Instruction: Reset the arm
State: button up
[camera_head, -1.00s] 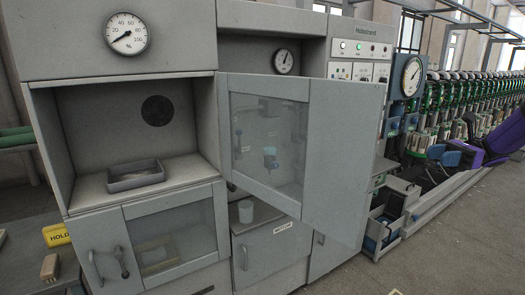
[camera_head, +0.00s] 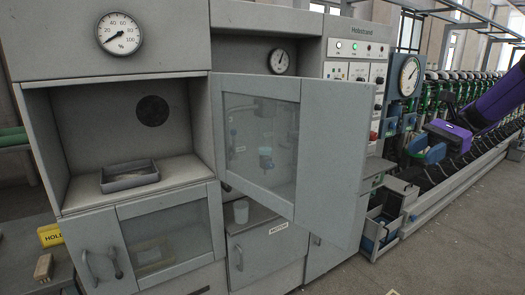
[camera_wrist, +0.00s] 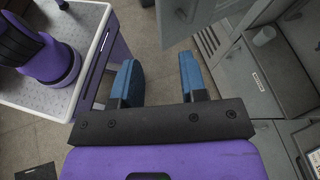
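My gripper (camera_head: 422,150) shows at the right of the head view, at the end of my purple arm, in front of the winder row. In the wrist view my gripper (camera_wrist: 159,70) has its two blue fingers wide apart with only floor between them. It holds nothing. It is apart from the cabinets.
A glazed cabinet door (camera_head: 333,150) stands open, jutting forward. A white cup (camera_head: 241,211) stands in the bay behind it. A grey tray (camera_head: 129,176) lies in the left bay. An open drawer (camera_head: 380,232) sits low at right. The right floor is clear.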

jog(key=s+a+n+t+h, duration=0.2)
jog(key=s+n+t+h, duration=0.1)
jog(key=s, duration=0.5)
jog(key=s+a+r+n+t+h, duration=0.1)
jog(key=s+a+n+t+h, duration=0.1)
jog(key=s+n+h, duration=0.3)
jog(key=s+a+n+t+h, duration=0.3)
jog(key=s+n+h, duration=0.1)
jog(key=s, duration=0.9)
jog(key=shift+s+a+r+n+t+h, duration=0.15)
jog(key=shift+a+n+t+h, duration=0.2)
jog(key=shift+n, duration=0.45)
